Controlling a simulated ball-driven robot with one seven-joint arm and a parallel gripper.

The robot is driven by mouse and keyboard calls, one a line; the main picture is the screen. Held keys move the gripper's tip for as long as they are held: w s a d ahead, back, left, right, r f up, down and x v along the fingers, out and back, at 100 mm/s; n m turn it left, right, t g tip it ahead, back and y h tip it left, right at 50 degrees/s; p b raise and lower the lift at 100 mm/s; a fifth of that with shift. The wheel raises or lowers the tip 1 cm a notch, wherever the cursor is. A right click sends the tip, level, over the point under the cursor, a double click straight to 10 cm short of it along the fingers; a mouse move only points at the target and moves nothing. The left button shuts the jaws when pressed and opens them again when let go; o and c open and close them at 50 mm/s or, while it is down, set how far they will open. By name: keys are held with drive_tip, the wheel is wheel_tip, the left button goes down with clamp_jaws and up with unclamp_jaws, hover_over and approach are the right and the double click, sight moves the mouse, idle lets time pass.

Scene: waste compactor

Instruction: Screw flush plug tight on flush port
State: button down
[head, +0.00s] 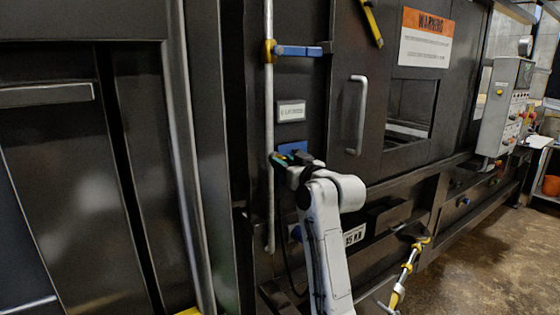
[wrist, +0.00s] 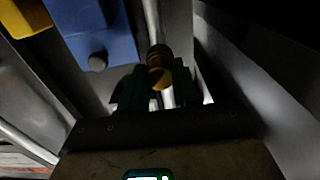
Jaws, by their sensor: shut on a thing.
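My gripper (wrist: 158,88) shows in the wrist view with its two dark fingers closed around a small yellow-orange piece, which looks like the flush plug (wrist: 157,77). Just beyond the piece is a dark round fitting with a brownish rim, perhaps the flush port (wrist: 158,52). The two line up and look close, but I cannot tell whether they touch or are threaded. In the head view my gripper (head: 281,160) is beside the vertical pipe (head: 268,110), just below a blue part (head: 292,147). The plug and port are hidden there by my gripper and wrist.
A blue block (wrist: 101,42) and a yellow part (wrist: 25,15) are close at the upper left in the wrist view. In the head view a blue lever (head: 298,51) is above, a door handle (head: 358,115) is to the right, and a yellow-ended bar (head: 403,278) is low right.

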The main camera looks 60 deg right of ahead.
drive_tip(key=shift+m+p, duration=1)
drive_tip(key=shift+m, duration=1.3)
drive_tip(key=shift+m, duration=2.6)
drive_tip(key=m, duration=0.5)
